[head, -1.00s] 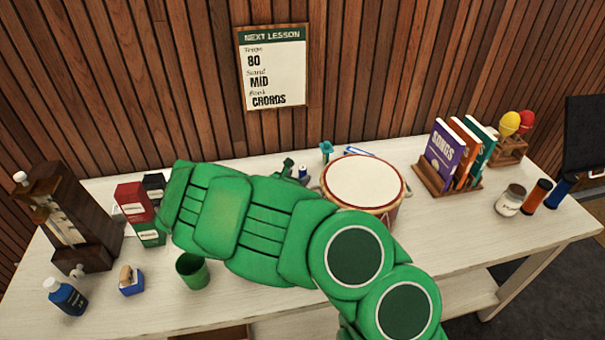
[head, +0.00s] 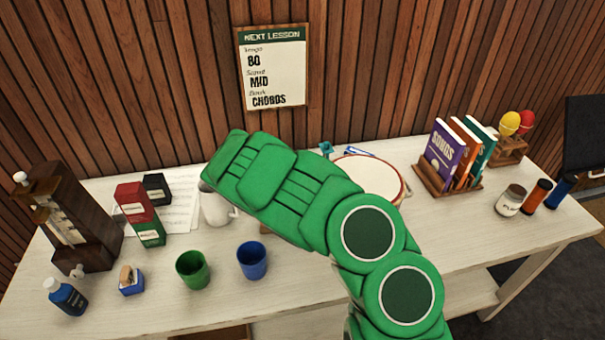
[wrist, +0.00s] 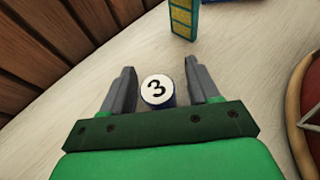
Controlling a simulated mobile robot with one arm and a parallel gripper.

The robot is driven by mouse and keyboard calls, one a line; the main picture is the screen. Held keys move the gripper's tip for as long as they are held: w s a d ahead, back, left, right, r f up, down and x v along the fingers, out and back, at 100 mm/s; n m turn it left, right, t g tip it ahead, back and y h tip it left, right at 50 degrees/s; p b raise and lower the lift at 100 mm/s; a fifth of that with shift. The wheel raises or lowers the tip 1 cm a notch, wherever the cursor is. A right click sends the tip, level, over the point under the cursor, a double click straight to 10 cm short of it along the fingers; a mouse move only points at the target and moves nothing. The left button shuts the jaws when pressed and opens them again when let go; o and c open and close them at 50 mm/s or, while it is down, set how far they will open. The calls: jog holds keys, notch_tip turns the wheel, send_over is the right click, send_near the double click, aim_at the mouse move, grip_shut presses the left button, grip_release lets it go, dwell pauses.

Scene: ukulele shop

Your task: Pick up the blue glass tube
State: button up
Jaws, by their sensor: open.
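A small blue cylinder (wrist: 166,104) with a white top marked "3" stands upright on the pale tabletop in the wrist view. My gripper (wrist: 160,68) is open, with one grey finger on each side of it. Clear gaps show between the cylinder and both fingers; its lower part is partly hidden by my gripper's dark bar. I cannot tell whether it is made of glass. In the head view my green arm hides the fingers and this cylinder. Another blue tube (head: 558,193) stands at the table's right end.
A drum (wrist: 304,110) is on the right in the wrist view. A green and yellow upright object (wrist: 184,18) stands ahead. The slatted wall (wrist: 50,45) is at left. Blue (head: 252,262) and green (head: 193,271) cups stand at the table's front.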

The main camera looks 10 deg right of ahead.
jog(key=c, duration=1)
jog(key=shift+r, duration=0.1)
